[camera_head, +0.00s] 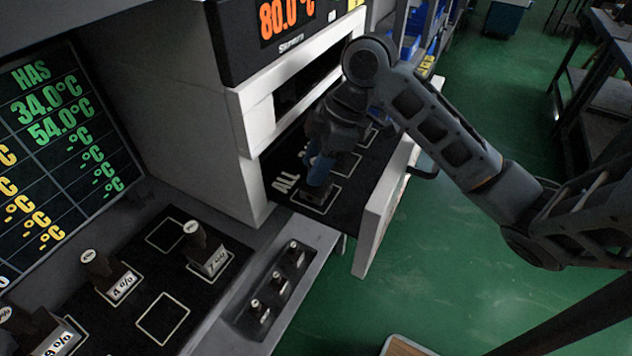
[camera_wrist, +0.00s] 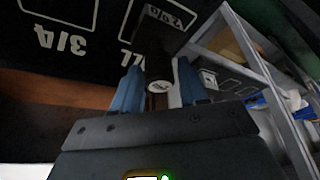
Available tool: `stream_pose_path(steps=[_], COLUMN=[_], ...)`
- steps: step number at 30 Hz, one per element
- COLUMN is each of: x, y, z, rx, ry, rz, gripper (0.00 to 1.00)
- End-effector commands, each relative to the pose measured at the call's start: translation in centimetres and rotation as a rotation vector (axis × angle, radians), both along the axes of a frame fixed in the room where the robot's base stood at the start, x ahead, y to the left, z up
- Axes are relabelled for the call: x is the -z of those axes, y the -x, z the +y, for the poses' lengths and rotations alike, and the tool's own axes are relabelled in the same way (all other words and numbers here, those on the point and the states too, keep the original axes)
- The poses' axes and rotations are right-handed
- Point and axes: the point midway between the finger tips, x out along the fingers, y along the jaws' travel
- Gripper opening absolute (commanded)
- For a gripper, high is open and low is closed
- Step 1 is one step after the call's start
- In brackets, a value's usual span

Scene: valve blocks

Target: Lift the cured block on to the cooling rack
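My gripper (camera_head: 318,178) reaches down into the open oven drawer (camera_head: 378,215), over its dark marked floor. Its blue fingers (camera_wrist: 158,90) stand on either side of the dark post of a block (camera_wrist: 158,60) in the wrist view. A round pale cap tops the post, and a white-lettered label shows on the block. In the head view the block (camera_head: 317,196) is mostly hidden below my fingers, at the drawer's near end. I cannot tell whether the fingers press on the post. I cannot tell which surface is the cooling rack.
A black mat (camera_head: 163,317) with white squares lies at the lower left, with several labelled blocks, one at its right (camera_head: 207,252). A narrow tray (camera_head: 240,322) holds three small blocks. The oven body (camera_head: 180,95) reads 80.0°C and rises beside my gripper. Green floor (camera_head: 470,270) is open at right.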

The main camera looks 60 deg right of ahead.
Motion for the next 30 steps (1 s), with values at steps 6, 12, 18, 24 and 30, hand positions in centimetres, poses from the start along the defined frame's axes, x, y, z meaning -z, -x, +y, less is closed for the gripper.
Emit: stream_pose_path(steps=[6,12,18,24,30], x=[-0.02,-0.02,-0.03,-0.05,-0.31], y=[0.01,0.01,0.01,0.00,-0.02], z=[0.00,0.00,-0.01,-0.01,0.00], rx=[0.000,0.000,0.000,0.000,-0.001], ry=[0.000,0.000,0.000,0.001,0.001], rz=[0.000,0.000,0.000,-0.001,-0.001], gripper=[0.22,0.02,0.00,0.00,0.00])
